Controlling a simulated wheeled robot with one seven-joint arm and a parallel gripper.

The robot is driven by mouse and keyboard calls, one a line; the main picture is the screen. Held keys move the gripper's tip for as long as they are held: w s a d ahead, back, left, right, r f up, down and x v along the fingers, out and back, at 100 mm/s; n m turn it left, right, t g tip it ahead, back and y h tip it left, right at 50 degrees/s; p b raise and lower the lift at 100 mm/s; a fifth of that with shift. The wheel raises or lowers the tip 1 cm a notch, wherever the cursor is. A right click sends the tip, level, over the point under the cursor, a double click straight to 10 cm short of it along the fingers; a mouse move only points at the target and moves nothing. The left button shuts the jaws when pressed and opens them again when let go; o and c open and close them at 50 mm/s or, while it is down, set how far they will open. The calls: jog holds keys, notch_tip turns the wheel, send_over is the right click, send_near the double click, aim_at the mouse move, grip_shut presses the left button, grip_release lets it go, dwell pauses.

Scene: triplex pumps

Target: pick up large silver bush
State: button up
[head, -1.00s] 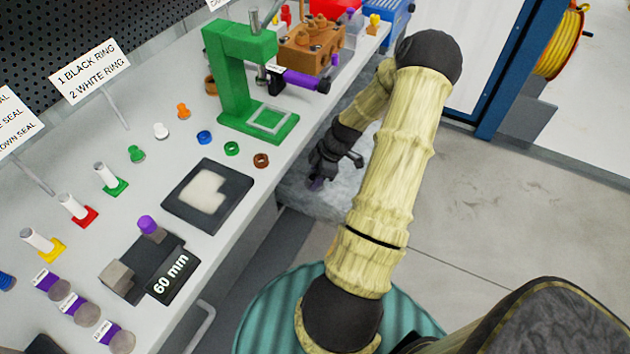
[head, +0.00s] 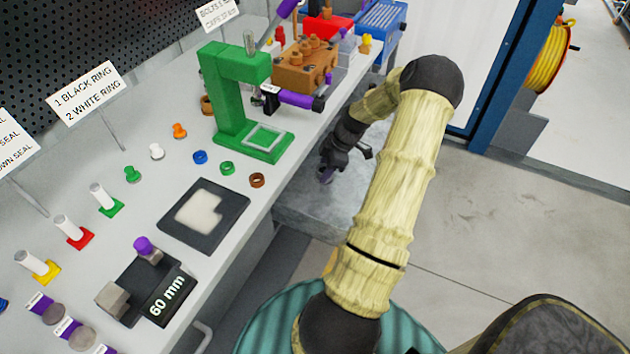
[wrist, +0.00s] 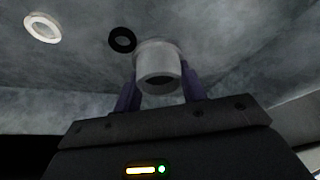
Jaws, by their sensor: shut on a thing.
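The large silver bush (wrist: 157,66) is a short, light grey hollow cylinder in the middle of the wrist view, its round opening facing the camera. The two purple fingers of my gripper (wrist: 160,90) are on either side of it, shut on it. Whether the bush is clear of the grey surface behind it, I cannot tell. In the head view my gripper (head: 326,172) is beside the bench, above a grey lower shelf (head: 318,205); the bush cannot be made out there.
In the wrist view, a black ring (wrist: 122,40) lies close beside the bush and a white ring (wrist: 42,28) farther left. The bench edge is left of my arm. A green press (head: 236,105) and a brown pump block (head: 305,65) stand on the bench. Open floor lies right.

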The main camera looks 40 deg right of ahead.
jog(key=w+d, duration=0.1)
jog(key=d, duration=0.2)
jog(key=w+d, duration=0.1)
jog(key=d, duration=0.6)
jog(key=shift+w, duration=0.4)
